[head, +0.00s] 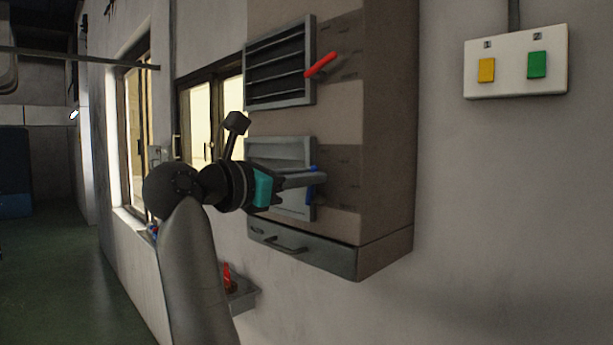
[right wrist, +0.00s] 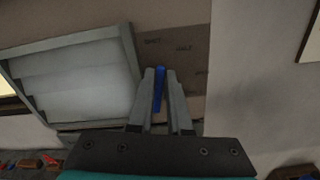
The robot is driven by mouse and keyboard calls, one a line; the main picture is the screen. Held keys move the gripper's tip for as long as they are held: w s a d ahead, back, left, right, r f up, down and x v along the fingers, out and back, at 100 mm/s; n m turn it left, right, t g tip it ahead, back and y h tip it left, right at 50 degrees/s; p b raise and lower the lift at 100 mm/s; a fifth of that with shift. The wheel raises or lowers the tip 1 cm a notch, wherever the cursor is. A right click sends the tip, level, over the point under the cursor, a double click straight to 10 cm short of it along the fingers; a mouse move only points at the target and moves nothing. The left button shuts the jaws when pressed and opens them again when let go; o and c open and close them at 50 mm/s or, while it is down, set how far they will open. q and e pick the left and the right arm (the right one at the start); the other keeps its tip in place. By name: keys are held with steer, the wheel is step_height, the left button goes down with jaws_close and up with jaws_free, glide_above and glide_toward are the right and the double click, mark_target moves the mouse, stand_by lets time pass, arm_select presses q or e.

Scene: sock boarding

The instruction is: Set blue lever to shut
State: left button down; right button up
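The blue lever (head: 312,184) is on the side of the wall cabinet, beside the lower louvred vent (head: 298,152). My right gripper (head: 308,181) reaches it from the left. In the right wrist view the blue lever (right wrist: 159,88) stands between the two finger tips, which flank it closely on both sides and look shut on it. The lower vent in that view (right wrist: 80,84) shows pale, overlapping slats. Small dark labels, too faint to read surely, lie on the brown panel around the lever. My left gripper is not in view.
A red lever (head: 321,65) sits above, beside an upper vent (head: 276,72) with dark gaps between its slats. A grey drawer (head: 300,248) is below. A white box (head: 516,62) with yellow and green switches is on the wall at right. A small shelf (head: 241,294) stands low.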

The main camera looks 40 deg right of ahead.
jaws_close()
steer(key=n, duration=0.1)
steer(key=w+n, duration=0.1)
steer(key=shift+a+r+n+p, duration=0.1)
steer(key=shift+n+p, duration=0.25)
steer(key=shift+n, duration=0.05)
steer(key=shift+o, duration=2.4)
jaws_free()
